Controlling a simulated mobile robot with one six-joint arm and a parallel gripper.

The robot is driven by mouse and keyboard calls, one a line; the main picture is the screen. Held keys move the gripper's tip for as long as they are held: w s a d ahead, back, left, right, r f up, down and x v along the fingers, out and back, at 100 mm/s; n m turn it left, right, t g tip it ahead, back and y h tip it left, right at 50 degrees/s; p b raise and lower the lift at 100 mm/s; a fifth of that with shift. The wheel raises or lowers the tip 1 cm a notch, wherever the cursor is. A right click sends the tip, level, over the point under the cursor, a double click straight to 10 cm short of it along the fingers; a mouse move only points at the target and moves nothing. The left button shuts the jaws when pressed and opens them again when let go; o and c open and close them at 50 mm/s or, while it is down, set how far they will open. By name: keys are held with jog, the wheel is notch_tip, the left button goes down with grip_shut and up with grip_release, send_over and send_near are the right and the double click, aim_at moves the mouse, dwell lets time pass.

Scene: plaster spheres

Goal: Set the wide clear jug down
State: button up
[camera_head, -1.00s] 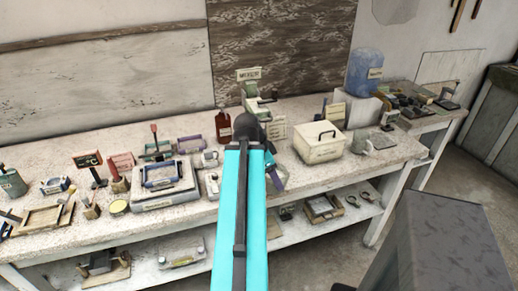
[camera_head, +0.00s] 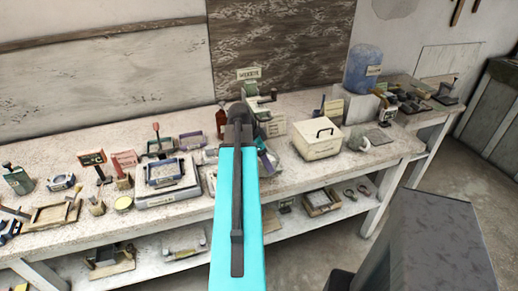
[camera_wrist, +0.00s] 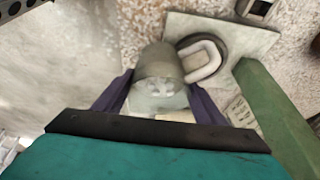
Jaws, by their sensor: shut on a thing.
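The jug (camera_wrist: 160,72) appears in the wrist view as a greyish, see-through round vessel. My gripper (camera_wrist: 160,98) has its purple fingers on either side of the jug and is shut on it. A pale rounded loop (camera_wrist: 203,60) is at its right; I cannot tell whether this is its handle or a separate thing. In the head view my gripper (camera_head: 266,160) is partly behind my arm, over the front part of the workbench (camera_head: 50,160), and the jug cannot be made out. I cannot tell whether the jug's base touches the bench.
In the wrist view a flat grey slab (camera_wrist: 250,40) lies beyond the jug and a green bar (camera_wrist: 272,105) stands close on the right. In the head view a white lidded box (camera_head: 318,142) is right of my gripper and a tray stack (camera_head: 168,190) is left.

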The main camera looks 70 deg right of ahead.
jog(key=shift+w+d+p, duration=0.35)
jog(key=shift+w+d, duration=0.75)
jog(key=shift+d, duration=0.2)
jog(key=shift+d, duration=0.1)
jog(key=shift+w+d+r+p, duration=0.1)
jog(key=shift+w+d+p, duration=0.55)
jog(key=shift+w+d, duration=0.65)
jog(key=shift+d, duration=0.2)
jog(key=shift+f+p, duration=0.45)
jog(key=shift+f, duration=0.35)
jog(key=shift+a+f, duration=0.1)
jog(key=shift+f, duration=0.05)
jog(key=o, duration=1.6)
